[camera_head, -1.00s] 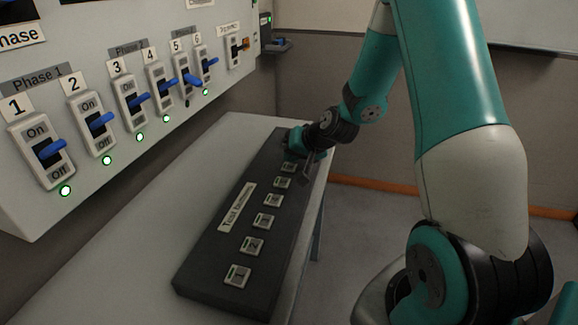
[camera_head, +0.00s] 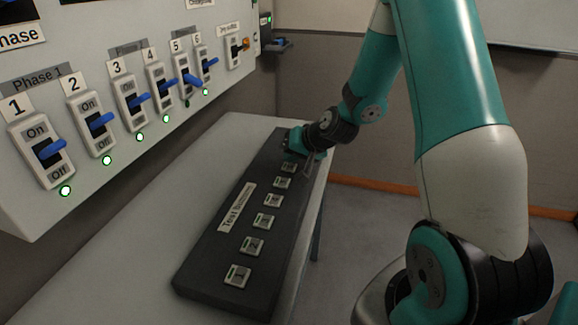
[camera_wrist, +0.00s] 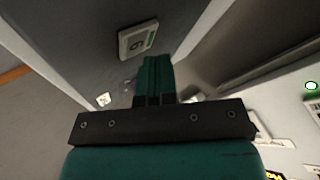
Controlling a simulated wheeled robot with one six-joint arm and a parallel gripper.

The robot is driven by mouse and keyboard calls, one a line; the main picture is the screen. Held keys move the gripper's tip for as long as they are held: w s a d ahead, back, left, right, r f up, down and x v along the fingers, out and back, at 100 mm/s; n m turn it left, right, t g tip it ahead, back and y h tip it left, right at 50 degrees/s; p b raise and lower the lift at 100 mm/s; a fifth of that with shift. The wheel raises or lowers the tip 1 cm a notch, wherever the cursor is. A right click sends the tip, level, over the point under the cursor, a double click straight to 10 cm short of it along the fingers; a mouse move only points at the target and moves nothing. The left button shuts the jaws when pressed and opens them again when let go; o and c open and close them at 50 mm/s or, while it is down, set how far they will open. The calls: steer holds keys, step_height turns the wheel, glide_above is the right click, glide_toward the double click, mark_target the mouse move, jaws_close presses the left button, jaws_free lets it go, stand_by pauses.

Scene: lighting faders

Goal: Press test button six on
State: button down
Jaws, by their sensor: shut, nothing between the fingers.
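The dark box of test buttons (camera_head: 207,270) lies on the table, with a row of numbered square buttons. Button six (camera_head: 289,167) is the farthest in the row, just in front of my gripper (camera_head: 304,156). A gap shows between the fingertips and the button in that picture. Whether the fingers touch the box is not clear.
The pale table (camera_head: 130,235) is clear left of the box.

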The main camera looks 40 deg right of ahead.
mark_target(292, 166)
steer(key=shift+f, duration=0.1)
steer(key=shift+f+b, duration=0.4)
steer(key=shift+b, duration=0.05)
steer(key=shift+r, duration=0.15)
steer(key=shift+r+p, duration=0.35)
steer(key=shift+r, duration=0.05)
stand_by(0.3)
step_height(292, 166, up, 6)
steer(key=p, duration=0.4)
steer(key=shift+p, duration=0.35)
stand_by(0.9)
